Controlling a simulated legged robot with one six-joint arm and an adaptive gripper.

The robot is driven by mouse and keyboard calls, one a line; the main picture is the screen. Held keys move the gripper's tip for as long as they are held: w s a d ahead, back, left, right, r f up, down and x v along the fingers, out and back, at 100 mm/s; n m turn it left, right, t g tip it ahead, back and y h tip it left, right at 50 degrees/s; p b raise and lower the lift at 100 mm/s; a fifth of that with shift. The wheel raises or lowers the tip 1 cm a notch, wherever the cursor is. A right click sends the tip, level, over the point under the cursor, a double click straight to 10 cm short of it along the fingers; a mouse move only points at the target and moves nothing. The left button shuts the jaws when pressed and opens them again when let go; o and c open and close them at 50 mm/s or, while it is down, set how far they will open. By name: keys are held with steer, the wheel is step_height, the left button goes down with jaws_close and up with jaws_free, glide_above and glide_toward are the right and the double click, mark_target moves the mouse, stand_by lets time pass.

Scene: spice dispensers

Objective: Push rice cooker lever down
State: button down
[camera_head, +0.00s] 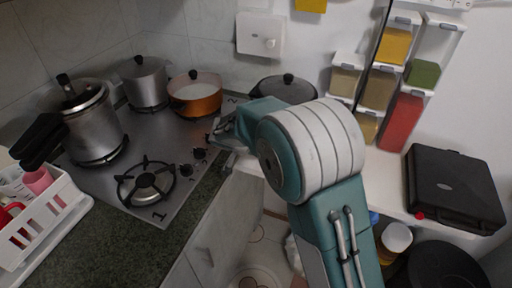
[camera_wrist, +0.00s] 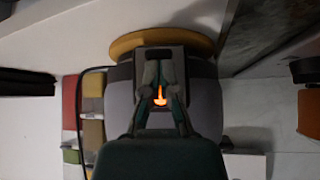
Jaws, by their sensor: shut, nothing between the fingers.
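The rice cooker (camera_wrist: 206,105) fills the middle of the wrist view, with a grey rounded body and a tan band at the top of that picture. An orange-lit lever or light (camera_wrist: 160,97) on its dark front panel shows between my finger links. My gripper (camera_wrist: 160,72) is shut and empty, in front of that panel; I cannot tell whether the tips touch it. In the head view the cooker is probably the dark-lidded pot (camera_head: 284,84), its lower part hidden by my arm. My gripper (camera_head: 226,128) shows there left of my arm, beside the stove edge.
The stove (camera_head: 185,150) at left holds a pressure cooker (camera_head: 92,125), a steel pot (camera_head: 145,85) and an orange pot (camera_head: 195,98). Spice dispensers (camera_head: 402,120) stand at right on the white counter. A black case (camera_head: 452,188) lies further right. A white rack (camera_head: 45,225) sits lower left.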

steer(key=shift+s+a+f, duration=0.1)
steer(key=shift+s+f, duration=0.1)
steer(key=shift+f, duration=0.15)
steer(key=shift+r, duration=0.1)
steer(key=shift+r, duration=0.7)
steer(key=shift+r, duration=0.1)
